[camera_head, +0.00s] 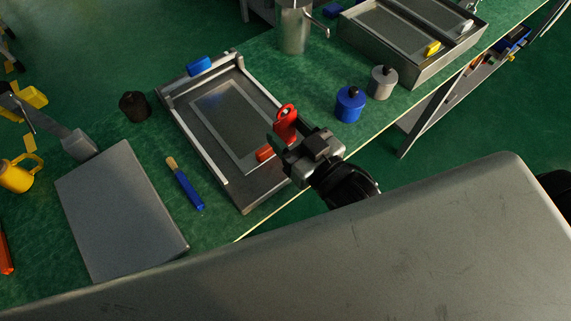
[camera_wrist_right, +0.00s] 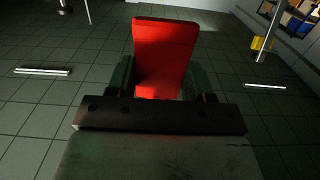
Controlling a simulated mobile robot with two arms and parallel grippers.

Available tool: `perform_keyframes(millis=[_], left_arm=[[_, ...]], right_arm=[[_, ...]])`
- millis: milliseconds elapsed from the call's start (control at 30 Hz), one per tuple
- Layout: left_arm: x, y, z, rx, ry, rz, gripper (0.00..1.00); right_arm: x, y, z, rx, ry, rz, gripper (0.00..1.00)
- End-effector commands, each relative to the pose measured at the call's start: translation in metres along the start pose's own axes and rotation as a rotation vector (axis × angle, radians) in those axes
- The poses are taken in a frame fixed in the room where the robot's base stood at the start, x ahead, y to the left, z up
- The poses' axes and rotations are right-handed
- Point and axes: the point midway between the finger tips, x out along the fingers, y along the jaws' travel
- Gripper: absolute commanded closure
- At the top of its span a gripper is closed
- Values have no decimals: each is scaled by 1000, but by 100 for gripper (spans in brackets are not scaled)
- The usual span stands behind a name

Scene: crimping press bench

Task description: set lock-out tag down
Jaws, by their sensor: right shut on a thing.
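The red lock-out tag (camera_head: 286,127), with a hole near its top end, is held up in my right gripper (camera_head: 284,146). In the right wrist view the red tag (camera_wrist_right: 164,50) stands between the two dark fingers (camera_wrist_right: 158,83), which are shut on it. The gripper is over the right side of a metal framed tray-like fixture (camera_head: 188,127). The lower part of the tag is hidden by the fingers in the head view. My left gripper does not show.
A blue-handled brush (camera_head: 187,188), dark pot (camera_head: 134,106) and grey plate (camera_head: 119,212) lie left. Green bench shows between.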

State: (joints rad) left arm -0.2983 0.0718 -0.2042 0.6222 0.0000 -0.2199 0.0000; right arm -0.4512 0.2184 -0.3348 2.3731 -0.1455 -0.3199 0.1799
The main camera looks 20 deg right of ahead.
Motion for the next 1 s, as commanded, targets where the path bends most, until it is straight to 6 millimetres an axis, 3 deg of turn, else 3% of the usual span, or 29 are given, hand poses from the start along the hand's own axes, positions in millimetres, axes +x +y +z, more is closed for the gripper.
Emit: perform_keyframes(millis=[200, 567, 967, 1000], left_arm=[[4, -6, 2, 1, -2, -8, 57], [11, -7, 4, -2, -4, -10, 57], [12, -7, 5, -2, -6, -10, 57], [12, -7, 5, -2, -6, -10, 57]], right_arm=[[-20, -23, 20, 1, -2, 1, 70], [-22, -25, 59, -1, 0, 2, 70], [-22, -25, 64, -1, 0, 2, 70], [-22, -25, 64, -1, 1, 2, 47]])
